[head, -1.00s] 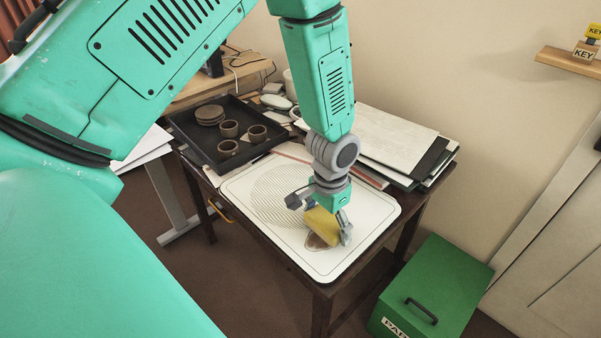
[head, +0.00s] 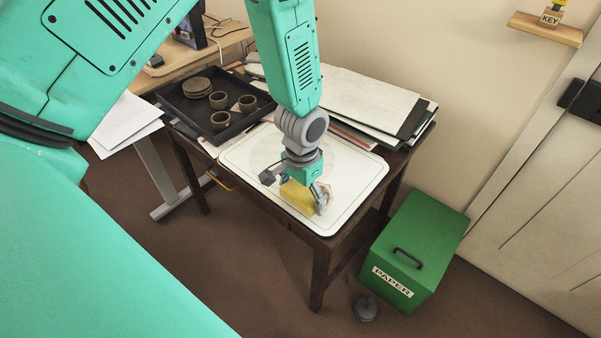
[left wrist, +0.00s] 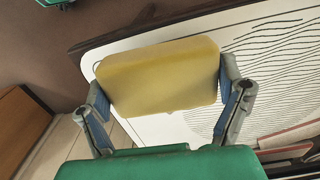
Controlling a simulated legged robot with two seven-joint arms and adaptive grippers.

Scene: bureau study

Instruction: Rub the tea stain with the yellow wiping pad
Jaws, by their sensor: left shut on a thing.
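The yellow wiping pad (head: 296,198) is clamped between the fingers of my left gripper (head: 300,193). The pad is low over the front part of the white mat (head: 355,172) on the dark wooden table. In the left wrist view, the pad (left wrist: 160,76) spans the gap between both fingers of the left gripper (left wrist: 165,85), with the white mat (left wrist: 128,48) behind it. I cannot tell whether the pad touches the mat. The tea stain is hidden or not clearly visible behind the pad and fingers now. My right gripper is not in view.
A black tray (head: 188,116) with brown cups and stacked discs stands at the table's back left. Papers and folders (head: 372,103) lie at the back right. A green box labelled PAPER (head: 421,240) stands on the floor to the right.

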